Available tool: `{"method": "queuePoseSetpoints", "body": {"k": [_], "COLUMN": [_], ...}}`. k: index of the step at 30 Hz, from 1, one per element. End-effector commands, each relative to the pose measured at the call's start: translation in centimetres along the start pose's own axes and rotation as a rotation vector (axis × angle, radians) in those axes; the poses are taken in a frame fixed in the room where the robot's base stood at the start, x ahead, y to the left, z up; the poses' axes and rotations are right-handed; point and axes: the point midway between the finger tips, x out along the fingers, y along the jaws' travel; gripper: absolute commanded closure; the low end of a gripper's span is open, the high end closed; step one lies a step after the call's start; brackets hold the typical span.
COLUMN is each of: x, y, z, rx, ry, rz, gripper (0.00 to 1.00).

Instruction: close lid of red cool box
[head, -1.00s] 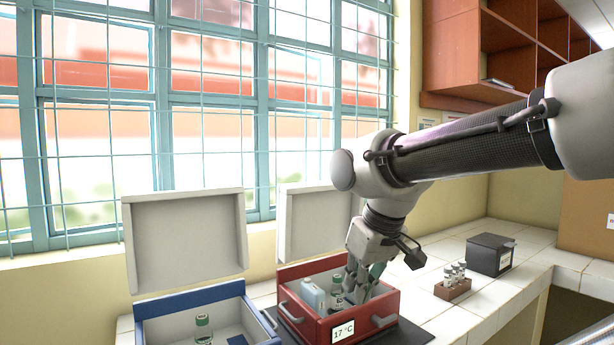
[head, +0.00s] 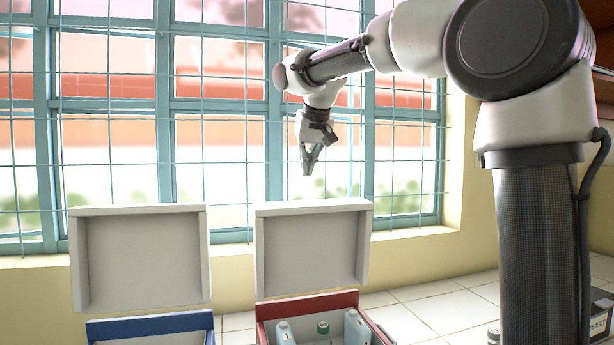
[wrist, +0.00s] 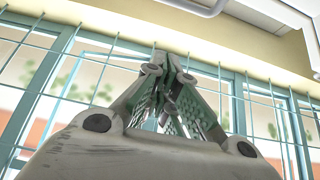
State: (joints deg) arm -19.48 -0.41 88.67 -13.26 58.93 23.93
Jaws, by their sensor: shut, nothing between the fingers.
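The red cool box (head: 354,297) stands at the bottom middle of the head view, cut off by the frame's lower edge. Its white lid (head: 312,248) stands upright, open, at the back of the box. Two pale bottles (head: 285,333) (head: 352,328) and a green-capped bottle (head: 323,328) show inside. My gripper (head: 307,172) is raised in front of the window, above the lid's top edge and clear of it, fingers pointing down. It is shut and empty. The wrist view shows its fingers (wrist: 172,100) together against the window grid.
A blue cool box (head: 150,326) with its own upright open lid (head: 140,258) stands to the left. A barred window (head: 220,130) fills the back. White tiled counter (head: 420,300) extends to the right, with a dark box (head: 605,320) at the far right, partly hidden by my arm.

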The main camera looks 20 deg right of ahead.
Motion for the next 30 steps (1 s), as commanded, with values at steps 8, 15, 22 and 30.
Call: {"method": "queuePoseSetpoints", "body": {"k": [8,15,22,30], "x": [5.9,7.8,7.2,7.2], "y": [0.1,0.1,0.1,0.1], "z": [0.2,1.7,3.7,3.9], "rx": [0.0,-0.002,-0.002,-0.001], "ry": [-0.006,0.0,-0.001,-0.001], "rz": [0.002,0.0,0.0,0.0], "gripper": [1.0,1.0,1.0,1.0]}}
